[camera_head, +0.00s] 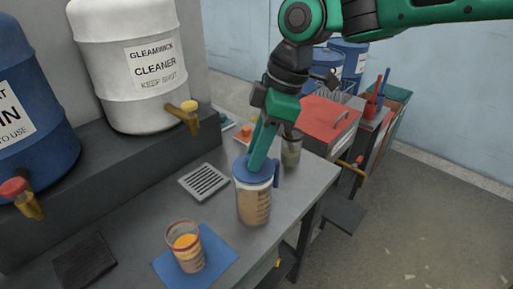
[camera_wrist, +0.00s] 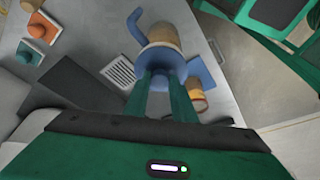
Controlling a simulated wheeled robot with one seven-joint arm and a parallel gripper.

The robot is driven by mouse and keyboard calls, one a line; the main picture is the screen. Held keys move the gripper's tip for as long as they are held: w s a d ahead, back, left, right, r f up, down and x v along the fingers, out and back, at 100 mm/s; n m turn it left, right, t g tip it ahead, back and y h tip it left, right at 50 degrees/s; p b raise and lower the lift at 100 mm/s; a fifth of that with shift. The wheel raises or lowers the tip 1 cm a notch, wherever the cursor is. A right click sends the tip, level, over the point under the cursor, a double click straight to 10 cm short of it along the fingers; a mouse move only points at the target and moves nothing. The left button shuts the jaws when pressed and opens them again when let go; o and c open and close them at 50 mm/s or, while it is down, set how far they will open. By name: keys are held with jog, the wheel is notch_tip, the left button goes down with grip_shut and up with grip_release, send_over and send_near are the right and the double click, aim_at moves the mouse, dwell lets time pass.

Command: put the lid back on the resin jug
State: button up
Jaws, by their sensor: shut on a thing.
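The resin jug (camera_head: 254,206) is a clear jug of tan liquid with a blue handle, upright on the grey bench. The blue lid (camera_head: 243,174) is at the jug's mouth, roughly level; I cannot tell whether it is fully seated. My gripper (camera_head: 259,162) points down from above, shut on the lid's top. In the wrist view the green fingers (camera_wrist: 163,78) meet the blue lid (camera_wrist: 150,58), and the jug's tan body (camera_wrist: 164,34) and blue handle (camera_wrist: 134,24) show beyond it. The lid's underside and the jug's rim are hidden.
A cup of orange liquid (camera_head: 187,255) stands on a blue mat (camera_head: 222,252) in front of the jug. A drain grate (camera_head: 204,181) lies left. A small jar (camera_head: 291,152) stands behind. White (camera_head: 130,70) and blue (camera_head: 25,120) drums with taps line the left.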

jog(key=o, duration=1.6)
jog(key=shift+r, duration=0.1)
jog(key=shift+r, duration=3.4)
jog(key=shift+c, duration=0.7)
grip_shut()
jog(key=shift+f, duration=3)
